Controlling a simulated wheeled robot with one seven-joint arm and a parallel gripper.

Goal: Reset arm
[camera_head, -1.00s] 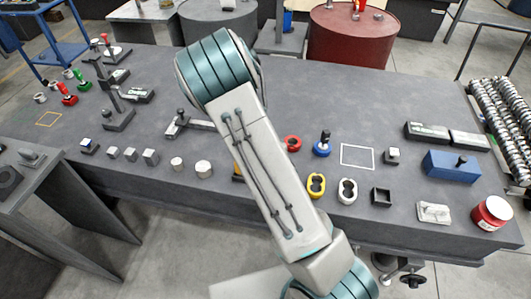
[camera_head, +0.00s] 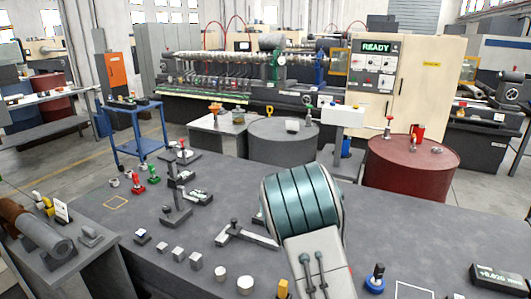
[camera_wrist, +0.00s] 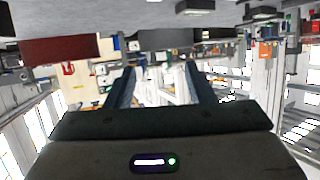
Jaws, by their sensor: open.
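My gripper (camera_wrist: 158,85) shows in the wrist view, with its two dark fingers apart and nothing between them. The wrist view appears upside down, with machines and floor of the hall blurred beyond the fingers. In the head view my arm reaches up over the middle of the dark workbench (camera_head: 310,212), but the gripper itself is not seen there.
Small parts stand on the bench: a blue ring piece (camera_head: 375,281), white cylinders (camera_head: 245,282), grey cubes (camera_head: 178,254) and a black stand (camera_head: 176,212). Behind it are a grey barrel (camera_head: 284,142) and a red barrel (camera_head: 411,170). A blue cart (camera_head: 135,132) stands back left.

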